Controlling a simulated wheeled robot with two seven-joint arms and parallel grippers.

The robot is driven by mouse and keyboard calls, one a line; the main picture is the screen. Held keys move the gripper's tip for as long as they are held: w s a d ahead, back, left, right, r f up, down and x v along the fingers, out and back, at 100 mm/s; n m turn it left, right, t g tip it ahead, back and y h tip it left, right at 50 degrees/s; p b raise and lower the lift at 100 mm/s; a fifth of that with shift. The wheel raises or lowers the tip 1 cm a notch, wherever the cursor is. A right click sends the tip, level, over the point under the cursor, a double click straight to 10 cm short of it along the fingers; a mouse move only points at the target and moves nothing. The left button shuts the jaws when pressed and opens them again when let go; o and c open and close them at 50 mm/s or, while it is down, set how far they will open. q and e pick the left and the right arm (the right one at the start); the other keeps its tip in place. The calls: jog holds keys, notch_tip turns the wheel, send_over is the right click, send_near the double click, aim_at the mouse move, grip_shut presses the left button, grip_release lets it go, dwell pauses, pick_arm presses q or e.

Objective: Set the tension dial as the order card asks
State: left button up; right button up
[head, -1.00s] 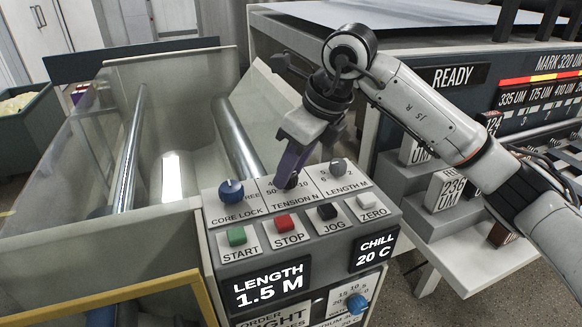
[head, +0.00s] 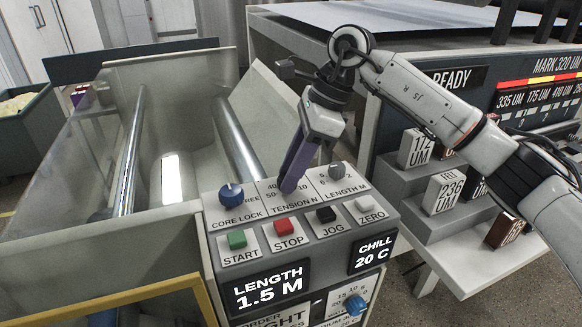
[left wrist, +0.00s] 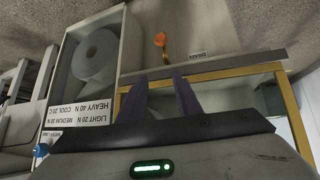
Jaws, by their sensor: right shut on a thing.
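The tension dial's plate (head: 270,200), labelled TENSION N, is in the middle of the control panel's top row in the head view. My right gripper (head: 290,185) comes down on this dial with its purple fingers shut on the knob, which they hide. The dial's pointer and setting cannot be read. The order card (head: 268,320) is cut off at the bottom edge of the head view. In the left wrist view a card (left wrist: 85,138) shows upside-down lines for light, medium and heavy tensions. My left gripper (left wrist: 165,82) is open and empty there.
The core lock knob (head: 231,193) and length knob (head: 338,171) flank the tension dial closely. START (head: 237,239), STOP (head: 285,226), JOG and ZERO buttons lie just below. Labelled blocks (head: 440,190) stand on steps to the right. A clear-walled roller bay is at left.

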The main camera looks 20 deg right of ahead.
jog(key=shift+n, duration=0.5)
jog(key=o, duration=1)
jog(key=shift+o, duration=0.2)
jog(key=shift+r, duration=0.1)
jog(key=w+v, duration=0.1)
jog(key=v, duration=0.9)
jog(key=shift+s+b, duration=0.3)
jog(key=shift+d, duration=0.1)
